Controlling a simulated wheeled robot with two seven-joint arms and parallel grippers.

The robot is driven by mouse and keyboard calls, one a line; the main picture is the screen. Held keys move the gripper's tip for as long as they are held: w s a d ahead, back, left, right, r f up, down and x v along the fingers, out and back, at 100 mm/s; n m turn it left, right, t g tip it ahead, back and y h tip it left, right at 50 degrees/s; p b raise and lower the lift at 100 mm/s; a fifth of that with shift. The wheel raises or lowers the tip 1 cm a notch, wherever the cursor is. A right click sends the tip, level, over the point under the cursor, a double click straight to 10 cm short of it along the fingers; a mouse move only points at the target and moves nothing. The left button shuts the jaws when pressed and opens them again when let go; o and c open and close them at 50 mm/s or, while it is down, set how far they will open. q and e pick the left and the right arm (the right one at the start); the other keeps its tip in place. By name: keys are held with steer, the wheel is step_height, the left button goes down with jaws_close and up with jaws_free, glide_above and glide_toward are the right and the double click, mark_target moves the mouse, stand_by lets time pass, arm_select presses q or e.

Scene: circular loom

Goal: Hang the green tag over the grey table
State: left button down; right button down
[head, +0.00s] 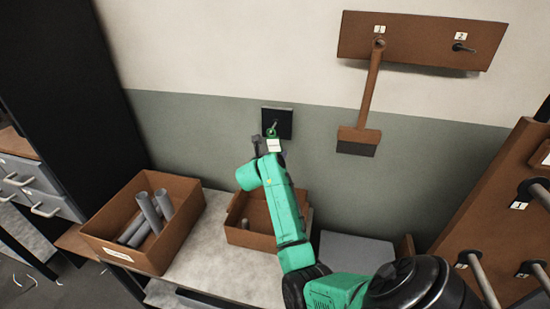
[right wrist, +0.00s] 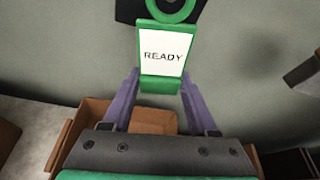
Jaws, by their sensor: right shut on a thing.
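The green tag (right wrist: 162,87) has a white face reading "READY" and a green ring at its top. It is upright between the purple fingers of my right gripper (right wrist: 160,80), which is shut on it. In the head view the tag (head: 274,146) is small, held at the wall just below a black plate (head: 284,118) with a short hook (head: 274,127). The ring overlaps the hook in the picture; I cannot tell whether it is around the hook. The plate is above the grey table (head: 205,262). My left gripper is not in view.
A brown box with grey tubes (head: 112,222) and a second brown box (head: 243,236) stand on the table below. A brown board (head: 420,42) with two numbered pegs is on the wall at upper right, a brush-like tool (head: 368,95) hanging from peg 1. A pegged brown rack (head: 492,215) stands at right.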

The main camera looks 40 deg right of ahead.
steer(key=shift+f, duration=0.25)
steer(key=shift+c, duration=0.5)
jaws_free()
steer(key=p+v, duration=0.5)
steer(key=v, duration=0.4)
steer(key=shift+f, duration=0.3)
